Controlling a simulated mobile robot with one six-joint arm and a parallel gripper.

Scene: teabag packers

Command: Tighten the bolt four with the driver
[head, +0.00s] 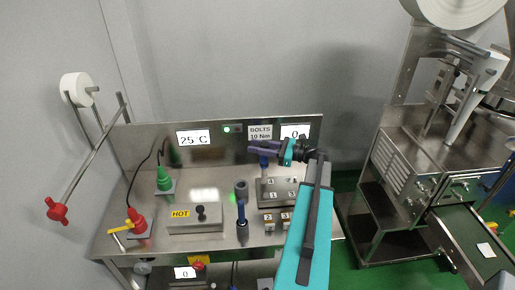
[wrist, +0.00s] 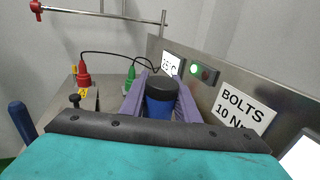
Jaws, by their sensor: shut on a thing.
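My gripper (head: 264,148) reaches in from the right above the bench, near the back panel. Its purple fingers are shut on the driver, whose blue handle with a black cap (wrist: 159,98) stands between them in the wrist view. In the head view a bit of the blue driver (head: 263,161) shows below the fingers. The driver is over the back left of the steel bolt block (head: 284,201), near the label 4 (head: 270,182). Bolt four and the driver's tip are too small or hidden to make out, so I cannot tell whether they touch.
Another blue tool (head: 241,205) stands left of the block. A plate marked HOT (head: 180,214), a green-handled iron (head: 163,178) and a red one (head: 137,220) are further left. Small numbered blocks (head: 269,222) sit in front. The BOLTS 10 Nm sign (head: 260,132) is behind; the display (head: 295,133) reads 0.

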